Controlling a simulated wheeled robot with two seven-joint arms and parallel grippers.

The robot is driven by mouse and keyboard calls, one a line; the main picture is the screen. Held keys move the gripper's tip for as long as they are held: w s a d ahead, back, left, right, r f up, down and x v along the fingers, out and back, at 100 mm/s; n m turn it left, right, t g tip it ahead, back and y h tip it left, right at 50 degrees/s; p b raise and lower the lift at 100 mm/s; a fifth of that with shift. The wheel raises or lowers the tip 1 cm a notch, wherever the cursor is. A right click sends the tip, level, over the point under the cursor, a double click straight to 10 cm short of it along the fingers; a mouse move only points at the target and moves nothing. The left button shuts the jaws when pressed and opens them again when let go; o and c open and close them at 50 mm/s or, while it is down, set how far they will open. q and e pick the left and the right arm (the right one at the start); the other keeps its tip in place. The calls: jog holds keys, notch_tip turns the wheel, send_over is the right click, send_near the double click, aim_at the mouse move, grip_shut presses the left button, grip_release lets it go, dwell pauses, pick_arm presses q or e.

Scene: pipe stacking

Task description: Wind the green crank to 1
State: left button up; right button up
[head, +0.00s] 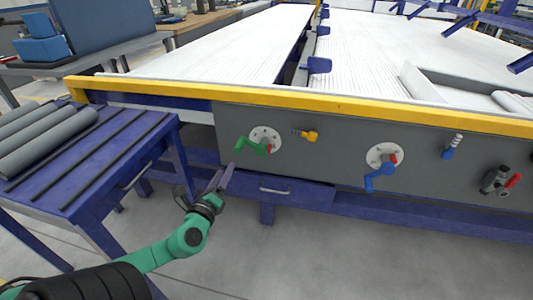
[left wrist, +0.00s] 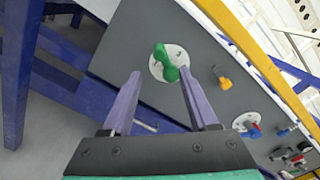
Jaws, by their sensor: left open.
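The green crank (head: 250,147) is mounted on a round white dial (head: 265,133) at the left of the grey panel. Its arm points left and slightly down in the head view, and a small red mark shows beside the hub. The dial's numbers are too small to read. My left gripper (head: 227,171) is just below and left of the crank, apart from it. In the left wrist view the gripper (left wrist: 160,76) is open and empty, with the green crank (left wrist: 165,64) ahead between its two purple fingers. My right gripper is out of view.
A yellow knob (head: 307,135) sits right of the green crank. A blue crank (head: 380,176) on another dial, a blue knob (head: 448,153) and a red-handled valve (head: 503,182) are farther right. A purple table with grey pipes (head: 48,140) stands left. A yellow rail (head: 300,101) tops the panel.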

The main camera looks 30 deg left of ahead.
aim_at(236, 150)
pick_arm(q)
jog(key=b+x, duration=0.2)
jog(key=x, duration=1)
jog(key=shift+a, duration=0.1)
jog(key=shift+b+x, duration=0.35)
jog(key=shift+x, duration=0.8)
grip_shut()
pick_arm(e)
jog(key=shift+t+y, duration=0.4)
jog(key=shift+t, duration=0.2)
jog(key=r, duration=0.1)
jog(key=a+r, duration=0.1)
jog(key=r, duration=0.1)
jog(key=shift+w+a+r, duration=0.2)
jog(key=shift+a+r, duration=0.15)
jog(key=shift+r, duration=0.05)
